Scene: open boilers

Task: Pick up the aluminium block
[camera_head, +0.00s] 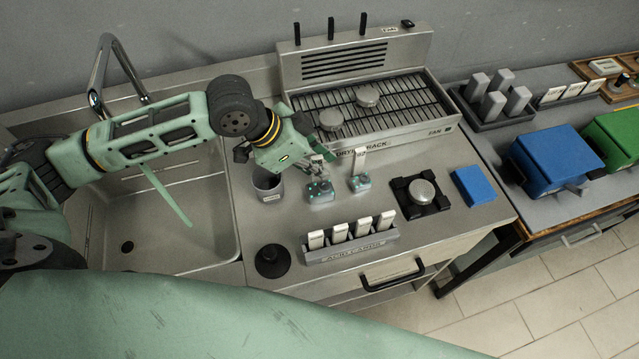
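My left gripper (322,160) reaches in from the left and points down over the steel worktop. Its fingertips are just above or touching a small grey-teal block (320,192). They are too small to show whether they are open or shut on it. A similar small block (360,183) with a pale upright tag stands just to the right. Several plain grey upright blocks (495,103) stand in a dark holder at the right back. I cannot tell for sure which of these is the aluminium block. My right gripper is not in view.
A drying rack (400,118) with round metal pieces stands behind. A grey cup (267,184) is close to the gripper's left. A card holder (351,248) stands in front. A dark stand with a metal disc (421,191) and a blue block (474,186) are to the right. A sink (165,235) lies left.

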